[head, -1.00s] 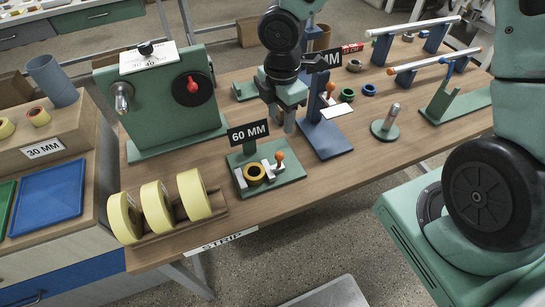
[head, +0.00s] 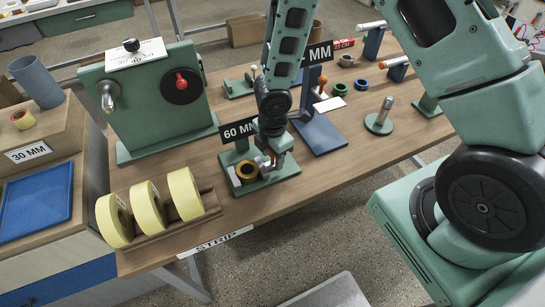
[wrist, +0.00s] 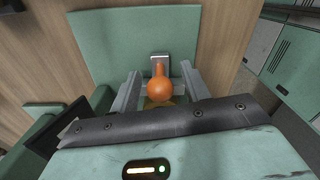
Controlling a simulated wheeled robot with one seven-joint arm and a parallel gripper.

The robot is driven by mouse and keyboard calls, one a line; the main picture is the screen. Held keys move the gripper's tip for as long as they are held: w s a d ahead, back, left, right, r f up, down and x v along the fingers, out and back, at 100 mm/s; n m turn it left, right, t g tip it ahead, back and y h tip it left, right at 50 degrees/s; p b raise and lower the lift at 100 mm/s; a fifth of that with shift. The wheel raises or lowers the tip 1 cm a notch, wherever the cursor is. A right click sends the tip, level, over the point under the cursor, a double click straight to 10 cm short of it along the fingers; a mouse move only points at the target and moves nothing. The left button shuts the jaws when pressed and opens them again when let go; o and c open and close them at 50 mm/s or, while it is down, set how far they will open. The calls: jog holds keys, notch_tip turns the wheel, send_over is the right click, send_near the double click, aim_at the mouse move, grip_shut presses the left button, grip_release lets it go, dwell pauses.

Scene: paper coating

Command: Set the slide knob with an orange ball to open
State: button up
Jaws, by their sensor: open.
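The slide knob's orange ball (wrist: 160,89) sits on a short stem on a metal slide, above a green base plate (wrist: 100,40). In the wrist view the two fingers of my gripper (wrist: 160,92) stand apart, one on each side of the ball. I cannot tell whether they touch it. In the head view my gripper (head: 267,162) is low over the green fixture by the 60 MM sign (head: 238,131) and hides most of this knob.
Yellow tape rolls (head: 147,206) stand on a rack at the front left. A green panel with a red knob (head: 181,82) stands behind them. A blue stand (head: 319,137) and a metal post (head: 384,110) are to the right.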

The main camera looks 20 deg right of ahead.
jog(key=shift+f, duration=0.45)
grip_shut()
jog(key=shift+d, duration=1.85)
grip_release()
jog(key=shift+r, duration=0.15)
notch_tip(320, 180, up, 17)
jog(key=p, duration=0.2)
jog(key=shift+p, duration=0.3)
